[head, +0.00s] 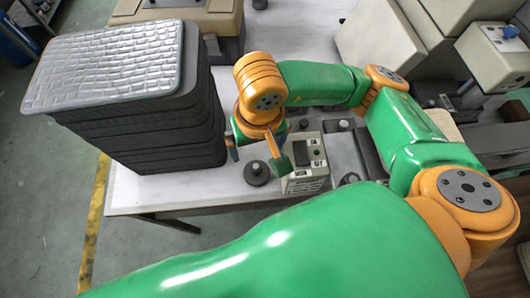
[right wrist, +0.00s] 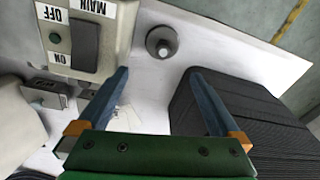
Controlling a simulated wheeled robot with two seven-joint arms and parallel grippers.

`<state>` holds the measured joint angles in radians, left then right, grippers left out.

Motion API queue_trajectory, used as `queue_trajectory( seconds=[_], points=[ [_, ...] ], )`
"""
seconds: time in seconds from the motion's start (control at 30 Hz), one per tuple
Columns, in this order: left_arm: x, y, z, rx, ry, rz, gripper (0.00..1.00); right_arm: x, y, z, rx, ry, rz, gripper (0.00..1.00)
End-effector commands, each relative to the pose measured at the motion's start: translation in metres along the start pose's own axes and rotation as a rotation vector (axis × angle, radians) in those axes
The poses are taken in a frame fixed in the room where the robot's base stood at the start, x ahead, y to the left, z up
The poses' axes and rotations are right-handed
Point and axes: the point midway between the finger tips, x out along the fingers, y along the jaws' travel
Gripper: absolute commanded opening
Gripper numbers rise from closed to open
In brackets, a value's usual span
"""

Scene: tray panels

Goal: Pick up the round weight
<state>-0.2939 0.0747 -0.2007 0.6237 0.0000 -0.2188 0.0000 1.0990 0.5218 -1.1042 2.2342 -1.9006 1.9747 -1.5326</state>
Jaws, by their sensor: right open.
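The round weight (head: 257,172) is a dark grey disc with a short knob on top. It lies flat on the white table, just left of a switch box. In the right wrist view the weight (right wrist: 162,42) lies beyond the fingertips, roughly midway across the gap. My right gripper (head: 252,152) is open and empty, with its fingers apart above the table near the weight. Its two blue-grey fingers also show in the right wrist view (right wrist: 159,76), and neither appears to touch the weight. My left gripper is not in view.
A tall stack of dark panels with a silver quilted top (head: 105,68) stands close to the left of the gripper. A beige switch box (head: 306,168) marked MAIN, ON and OFF stands close to the right. White table (head: 150,193) is bare at the front left.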

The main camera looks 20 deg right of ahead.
Motion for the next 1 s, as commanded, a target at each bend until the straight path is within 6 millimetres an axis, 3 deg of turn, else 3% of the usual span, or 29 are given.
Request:
queue_trajectory(
  seconds=[0.13, 0.3, 0.63, 0.9, 0.93, 1.0],
  points=[
    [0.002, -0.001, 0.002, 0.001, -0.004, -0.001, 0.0, 0.017, 0.004, -0.002, 0.0, 0.006, 0.02, 1.0],
    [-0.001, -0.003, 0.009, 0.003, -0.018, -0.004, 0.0, 0.055, 0.004, -0.001, -0.001, 0.004, 0.018, 1.0],
    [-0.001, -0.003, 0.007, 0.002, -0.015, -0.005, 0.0, 0.112, 0.004, -0.002, 0.0, 0.005, 0.015, 1.0],
    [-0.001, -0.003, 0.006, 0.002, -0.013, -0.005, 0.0, 0.121, 0.004, -0.003, -0.003, 0.009, 0.014, 1.0],
    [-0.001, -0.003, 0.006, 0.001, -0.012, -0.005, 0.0, 0.121, 0.004, -0.003, -0.003, 0.009, 0.014, 0.97],
    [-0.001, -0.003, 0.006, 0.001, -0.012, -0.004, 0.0, 0.121, 0.004, -0.003, -0.003, 0.009, 0.013, 0.78]
  ],
)
